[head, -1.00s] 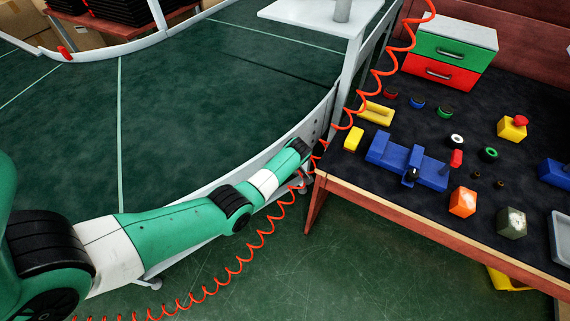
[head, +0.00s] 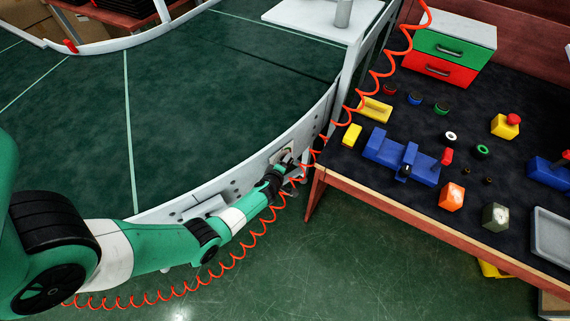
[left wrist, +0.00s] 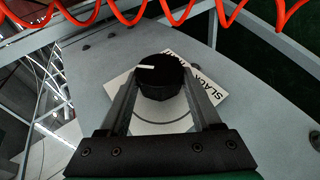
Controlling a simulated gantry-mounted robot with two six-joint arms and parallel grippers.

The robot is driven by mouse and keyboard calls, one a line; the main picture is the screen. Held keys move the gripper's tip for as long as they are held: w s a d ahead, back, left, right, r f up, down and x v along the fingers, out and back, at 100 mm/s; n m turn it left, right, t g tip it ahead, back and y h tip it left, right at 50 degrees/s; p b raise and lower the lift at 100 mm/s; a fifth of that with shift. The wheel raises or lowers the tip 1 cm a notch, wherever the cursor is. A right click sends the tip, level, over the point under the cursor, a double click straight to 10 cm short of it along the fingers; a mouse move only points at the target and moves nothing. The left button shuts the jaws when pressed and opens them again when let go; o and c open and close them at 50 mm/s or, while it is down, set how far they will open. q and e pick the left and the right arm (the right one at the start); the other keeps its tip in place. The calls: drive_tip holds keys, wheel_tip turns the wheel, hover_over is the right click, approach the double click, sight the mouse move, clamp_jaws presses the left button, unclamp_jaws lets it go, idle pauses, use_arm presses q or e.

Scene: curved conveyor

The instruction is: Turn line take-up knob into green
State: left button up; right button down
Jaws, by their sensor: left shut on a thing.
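The take-up knob (left wrist: 160,76) is black and round with a white pointer line, in the middle of the left wrist view. Its pointer is toward the picture's left. It sits on a pale label plate (left wrist: 205,80) with partly hidden text starting "SLACK" and a thin dark arc. No green zone shows on the visible part of the plate. My left gripper (left wrist: 165,92) is shut on the knob, one finger on each side. In the head view my left gripper (head: 285,164) is at the conveyor's outer side wall, by the plate (head: 281,150). My right gripper is out of view.
A red coiled hose (head: 262,231) hangs close along my left arm and crosses the top of the wrist view. The curved conveyor (head: 210,85) lies behind the wall. A workbench (head: 345,183) with buttons, blocks and drawers stands to the right.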

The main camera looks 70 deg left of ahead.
use_arm(q)
drive_tip(key=shift+s+f+t+b, duration=0.1)
drive_tip(key=shift+f+t+b, duration=0.1)
drive_tip(key=shift+t+b, duration=0.15)
idle(0.3)
drive_tip(key=o, duration=1.4)
drive_tip(key=shift+r, duration=0.1)
drive_tip(key=shift+c, duration=0.2)
